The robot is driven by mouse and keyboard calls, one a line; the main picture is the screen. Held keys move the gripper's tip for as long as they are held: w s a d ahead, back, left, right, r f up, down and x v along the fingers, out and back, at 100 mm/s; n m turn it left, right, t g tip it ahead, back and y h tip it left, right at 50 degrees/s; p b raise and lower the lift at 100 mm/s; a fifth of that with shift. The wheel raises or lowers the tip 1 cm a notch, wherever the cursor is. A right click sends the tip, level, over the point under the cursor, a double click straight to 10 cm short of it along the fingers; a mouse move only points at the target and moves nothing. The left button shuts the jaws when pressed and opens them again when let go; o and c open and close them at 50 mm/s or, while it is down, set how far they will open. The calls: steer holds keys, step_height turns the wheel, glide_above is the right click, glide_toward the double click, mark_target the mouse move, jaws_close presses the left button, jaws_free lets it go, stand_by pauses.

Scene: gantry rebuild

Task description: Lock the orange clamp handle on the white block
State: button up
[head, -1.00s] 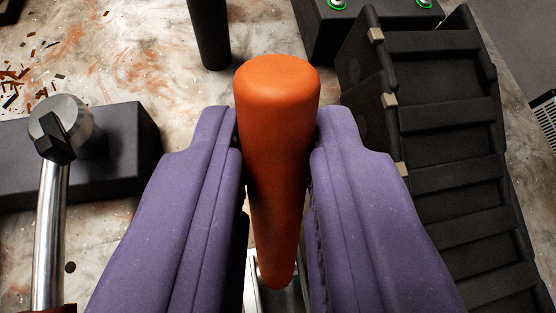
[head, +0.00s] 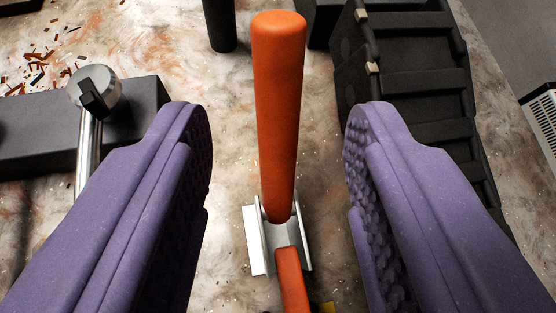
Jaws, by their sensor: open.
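The orange clamp handle (head: 277,85) stands up between the two purple fingers of my gripper (head: 281,125). My gripper is open, with a clear gap between the handle and each finger. The handle narrows down to a silver metal bracket (head: 258,243). A second orange bar (head: 292,282) runs from the bracket to the bottom edge of the view. I cannot make out a white block; the area below the bracket is cut off by the frame.
A dark block with a metal knob (head: 95,90) and rod stands at left. A black ribbed ramp or rack (head: 415,90) stands close at right. A dark post (head: 219,25) rises behind the handle. Brown scraps (head: 40,70) lie at the upper left.

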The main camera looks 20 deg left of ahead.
steer(key=v, duration=0.4)
steer(key=shift+p, duration=0.4)
step_height(320, 180, up, 3)
steer(key=g+h+p, duration=0.4)
steer(key=g+p, duration=0.1)
steer(key=p, duration=0.1)
glide_above(278, 85)
steer(key=s+d, duration=0.2)
steer(key=shift+a+f+g, duration=0.25)
steer(key=shift+a+g, duration=0.15)
steer(key=shift+a, duration=0.15)
steer(key=b+x, duration=0.2)
steer(key=x, duration=0.5)
steer(key=shift+d+f, duration=0.1)
steer(key=shift+f, duration=0.15)
jaws_close()
